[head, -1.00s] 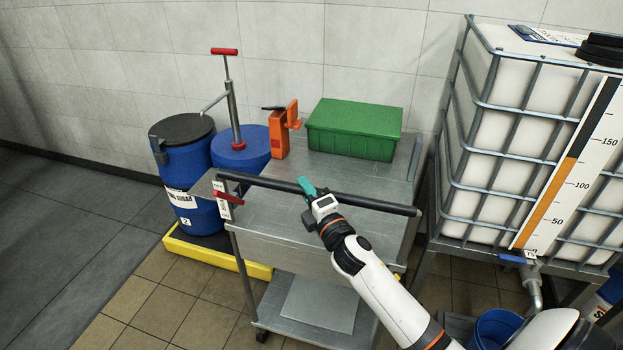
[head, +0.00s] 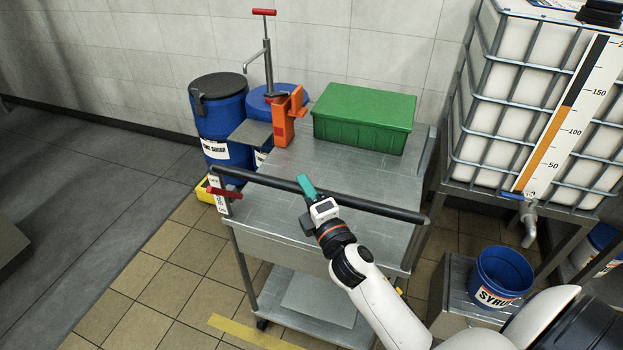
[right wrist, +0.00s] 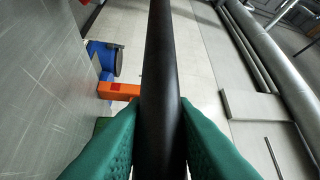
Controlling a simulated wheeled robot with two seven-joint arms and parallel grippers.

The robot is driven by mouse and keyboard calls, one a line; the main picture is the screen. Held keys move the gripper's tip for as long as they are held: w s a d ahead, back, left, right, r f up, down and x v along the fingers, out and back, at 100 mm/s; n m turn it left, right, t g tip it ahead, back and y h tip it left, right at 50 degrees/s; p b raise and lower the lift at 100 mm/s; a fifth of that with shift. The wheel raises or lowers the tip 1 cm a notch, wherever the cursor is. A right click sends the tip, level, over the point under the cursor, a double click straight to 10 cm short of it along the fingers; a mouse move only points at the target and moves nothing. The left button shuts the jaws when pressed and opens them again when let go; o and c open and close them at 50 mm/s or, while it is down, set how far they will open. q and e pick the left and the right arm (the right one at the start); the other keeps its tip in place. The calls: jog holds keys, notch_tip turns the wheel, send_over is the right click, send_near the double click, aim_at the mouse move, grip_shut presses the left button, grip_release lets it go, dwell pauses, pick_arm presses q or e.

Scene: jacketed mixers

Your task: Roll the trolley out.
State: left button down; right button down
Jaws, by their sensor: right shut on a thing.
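The trolley (head: 290,215) is a grey metal cart with a top deck, a lower shelf and a black push bar (head: 375,208) along its near side. My right gripper (head: 306,186) is shut on the bar near its middle. In the right wrist view the green fingers (right wrist: 160,140) lie on both sides of the black bar (right wrist: 160,60). A green lidded box (head: 365,118) and an orange tool (head: 284,122) stand on the deck. A red lever (head: 225,192) with tags sits at the bar's left end. My left gripper is not in view.
Blue drums (head: 222,125), one with a hand pump (head: 267,55), stand behind the trolley's left side by the wall. A caged white tank (head: 540,90) on a stand is at the right. A blue bucket (head: 502,275) stands near it. The floor at left is clear.

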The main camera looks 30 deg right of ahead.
jog(key=s+a, duration=0.3)
jog(key=shift+a+f, duration=0.1)
jog(key=shift+a, duration=0.05)
jog(key=shift+s+a, duration=0.6)
jog(key=shift+a, duration=0.15)
jog(key=c, duration=1.2)
grip_release()
jog(key=shift+c, duration=0.2)
jog(key=s+f+b, duration=0.1)
jog(key=s+b, duration=0.3)
jog(key=s, duration=0.7)
jog(key=shift+s+a+f+b, duration=0.25)
jog(key=shift+s+a+b, duration=0.1)
jog(key=shift+s+b, duration=0.05)
